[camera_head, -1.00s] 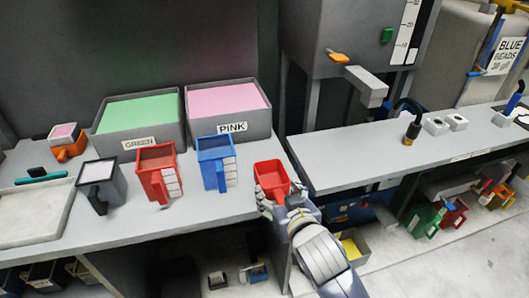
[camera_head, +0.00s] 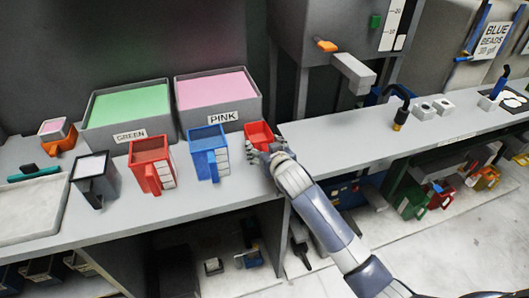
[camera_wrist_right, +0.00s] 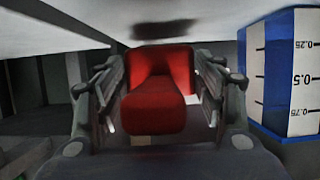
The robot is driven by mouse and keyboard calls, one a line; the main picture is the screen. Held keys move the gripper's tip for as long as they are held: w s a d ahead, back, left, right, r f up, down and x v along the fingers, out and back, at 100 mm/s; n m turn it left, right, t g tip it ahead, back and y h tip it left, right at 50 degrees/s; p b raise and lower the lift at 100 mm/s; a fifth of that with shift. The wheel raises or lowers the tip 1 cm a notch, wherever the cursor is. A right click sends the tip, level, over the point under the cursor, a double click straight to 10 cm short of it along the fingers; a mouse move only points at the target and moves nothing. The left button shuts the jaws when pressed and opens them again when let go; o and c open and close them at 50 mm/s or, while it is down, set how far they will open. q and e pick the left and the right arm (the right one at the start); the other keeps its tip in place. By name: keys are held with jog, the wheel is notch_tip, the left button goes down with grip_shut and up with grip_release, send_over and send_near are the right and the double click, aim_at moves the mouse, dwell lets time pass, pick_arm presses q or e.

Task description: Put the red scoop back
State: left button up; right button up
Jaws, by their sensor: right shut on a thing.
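The red scoop (camera_head: 259,134) is at the right end of the left counter, right of the pink bin. My right gripper (camera_head: 268,154) is shut on it from the front. In the right wrist view the red scoop (camera_wrist_right: 158,95) sits between the two fingers of my right gripper (camera_wrist_right: 160,112). I cannot tell whether its base touches the counter. My left gripper is not in view.
A blue measuring cup (camera_head: 208,155) stands just left of the scoop, and a red measuring cup (camera_head: 152,165) is further left. Behind are the pink bin (camera_head: 250,117) and the green bin (camera_head: 165,132).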

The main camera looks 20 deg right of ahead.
jog(key=shift+f, duration=1.1)
jog(key=shift+s+f, duration=0.1)
jog(key=o, duration=1.1)
jog(key=shift+f, duration=0.1)
jog(key=shift+o, duration=0.2)
jog(key=shift+r, duration=0.2)
jog(key=v, duration=1.2)
